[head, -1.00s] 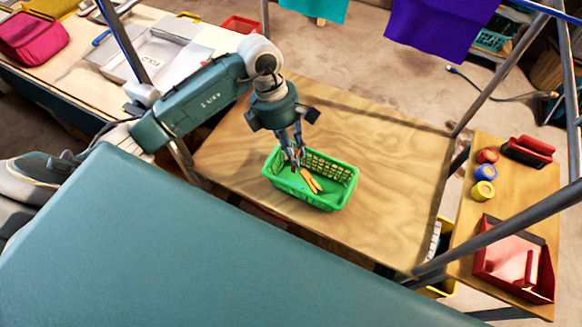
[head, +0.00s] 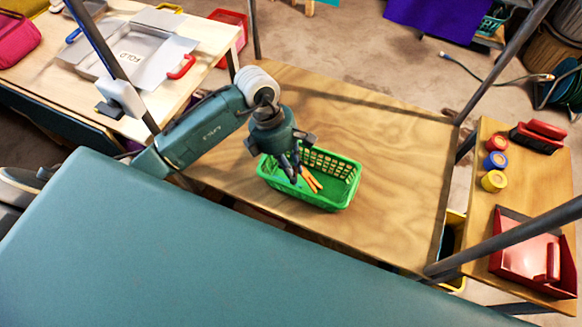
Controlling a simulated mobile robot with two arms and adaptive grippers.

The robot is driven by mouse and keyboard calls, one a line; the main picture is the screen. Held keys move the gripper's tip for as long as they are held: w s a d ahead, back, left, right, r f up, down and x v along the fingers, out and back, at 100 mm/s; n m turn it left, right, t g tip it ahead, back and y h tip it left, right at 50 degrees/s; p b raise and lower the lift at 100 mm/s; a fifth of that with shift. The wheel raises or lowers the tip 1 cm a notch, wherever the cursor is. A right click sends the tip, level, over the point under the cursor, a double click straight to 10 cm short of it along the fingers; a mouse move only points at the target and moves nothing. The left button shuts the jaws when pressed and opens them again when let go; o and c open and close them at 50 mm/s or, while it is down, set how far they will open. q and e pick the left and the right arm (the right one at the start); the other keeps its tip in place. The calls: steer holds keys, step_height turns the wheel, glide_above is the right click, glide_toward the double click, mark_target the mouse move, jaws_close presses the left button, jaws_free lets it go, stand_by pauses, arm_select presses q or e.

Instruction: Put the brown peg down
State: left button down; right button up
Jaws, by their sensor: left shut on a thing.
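My left gripper (head: 293,177) points down into the green basket (head: 325,203), at its left half. Its fingers are close together, shut on the brown peg, which is mostly hidden by the fingers now; a small brownish bit showed between them earlier. An orange peg (head: 312,180) lies in the basket just right of the fingertips. My right gripper is not in view.
The basket stands on a wooden table (head: 390,160) with free room to its right. Grey frame poles (head: 500,65) surround it. A side shelf (head: 500,210) at right holds colored rolls and a red tray (head: 515,275).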

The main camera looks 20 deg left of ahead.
arm_select(q)
steer(key=shift+s+d+f+b, duration=0.15)
steer(key=shift+f+b, duration=0.05)
steer(key=shift+b, duration=0.1)
steer(key=shift+f, duration=0.15)
steer(key=c, duration=1.9)
jaws_free()
steer(key=shift+r+p, duration=0.3)
steer(key=shift+r, duration=0.1)
steer(key=shift+a+r, duration=0.2)
steer(key=shift+r, duration=0.1)
steer(key=shift+b+v, duration=1.5)
steer(key=shift+v, duration=4.25)
